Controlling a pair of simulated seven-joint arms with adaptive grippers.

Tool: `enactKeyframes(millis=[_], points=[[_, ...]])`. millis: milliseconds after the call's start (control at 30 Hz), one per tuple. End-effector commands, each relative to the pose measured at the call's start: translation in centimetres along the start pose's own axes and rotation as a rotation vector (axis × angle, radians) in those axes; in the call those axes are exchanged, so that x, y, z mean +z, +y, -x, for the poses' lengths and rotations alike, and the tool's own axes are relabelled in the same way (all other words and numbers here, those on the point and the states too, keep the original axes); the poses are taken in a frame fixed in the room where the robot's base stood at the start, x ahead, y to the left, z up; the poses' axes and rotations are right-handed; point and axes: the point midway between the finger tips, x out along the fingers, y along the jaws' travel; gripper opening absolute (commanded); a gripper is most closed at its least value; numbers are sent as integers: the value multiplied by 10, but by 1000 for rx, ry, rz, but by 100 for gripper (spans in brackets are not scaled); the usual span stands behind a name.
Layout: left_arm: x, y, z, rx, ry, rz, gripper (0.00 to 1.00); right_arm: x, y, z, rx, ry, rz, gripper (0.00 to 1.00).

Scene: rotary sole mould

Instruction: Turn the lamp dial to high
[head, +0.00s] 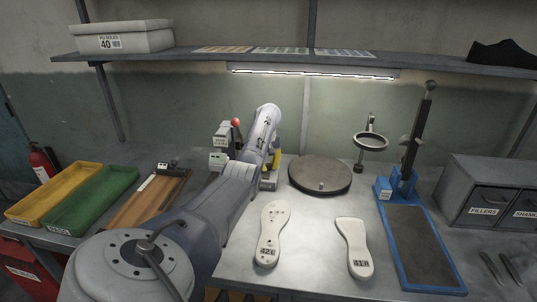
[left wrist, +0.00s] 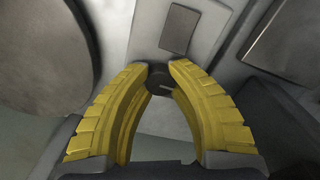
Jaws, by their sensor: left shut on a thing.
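The dial (left wrist: 161,80) is a small dark round knob with a pale mark, on a light grey panel in the left wrist view. My left gripper (left wrist: 160,70) is shut on it, with one yellow finger on each side. In the head view my left gripper (head: 275,158) is mostly behind my arm; a little yellow shows above a grey box (head: 268,184), and the dial is hidden. A long strip lamp (head: 315,73) under the shelf glows white. I cannot read the dial's setting. My right gripper is not in view.
A round dark turntable (head: 320,174) stands just right of the gripper. Two pale soles (head: 272,232) (head: 354,247) lie on the bench in front. A ring magnifier (head: 370,141) and a blue-framed press stand (head: 464,290) are further right. Green (head: 75,228) and yellow (head: 32,213) trays are left.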

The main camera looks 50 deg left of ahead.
Motion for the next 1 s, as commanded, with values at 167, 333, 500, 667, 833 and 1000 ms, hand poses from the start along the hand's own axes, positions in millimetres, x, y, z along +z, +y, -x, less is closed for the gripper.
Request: enactKeyframes(millis=[167, 333, 500, 667, 833, 1000], points=[[1, 0, -1, -1, -3, -7, 0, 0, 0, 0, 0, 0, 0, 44], [1, 0, -1, -1, -5, -54, 0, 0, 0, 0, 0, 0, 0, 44], [1, 0, -2, -2, -7, -159, 0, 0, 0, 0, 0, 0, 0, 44], [2, 0, -2, -1, -11, -298, 0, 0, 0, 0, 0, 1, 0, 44], [1, 0, -2, -2, -14, -448, 0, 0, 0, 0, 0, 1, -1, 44], [1, -1, -2, -1, -17, -583, 0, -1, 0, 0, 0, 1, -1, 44]])
